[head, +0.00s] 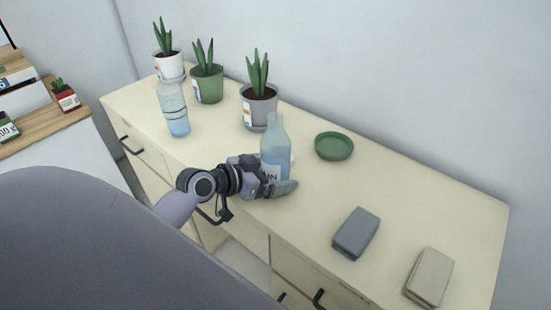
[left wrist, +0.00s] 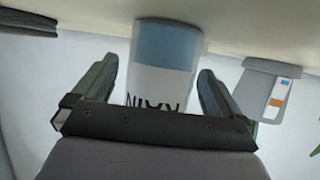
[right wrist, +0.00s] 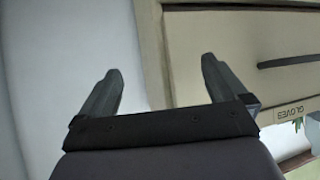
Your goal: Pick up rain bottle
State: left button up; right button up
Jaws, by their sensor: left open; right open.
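The rain bottle (head: 275,145) is clear with blue liquid and a white label partly reading "IN". It stands upright on the cream cabinet top (head: 210,135). My left gripper (head: 276,178) is open at the bottle's lower part, with its fingers around it. In the left wrist view the bottle (left wrist: 166,60) appears upside down between the two open fingers (left wrist: 160,90), with a small gap on each side. My right gripper (right wrist: 160,85) is open and empty in the right wrist view, facing a cabinet drawer front. It does not show in the head view.
A second clear bottle (head: 173,108) with blue liquid stands to the left. Potted plants in white (head: 168,65), green (head: 207,86) and grey (head: 259,105) pots line the back. A green dish (head: 334,146), a dark grey block (head: 356,233) and a beige block (head: 429,276) lie to the right.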

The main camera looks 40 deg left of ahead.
aim_at(275, 116)
pick_arm(q)
jog(key=shift+w+d+f, duration=0.1)
jog(key=shift+w, duration=0.2)
jog(key=c, duration=1.2)
jog(key=shift+o, duration=0.2)
notch_tip(275, 116, up, 20)
jog(key=shift+r+p, duration=0.1)
jog(key=shift+p, duration=1.1)
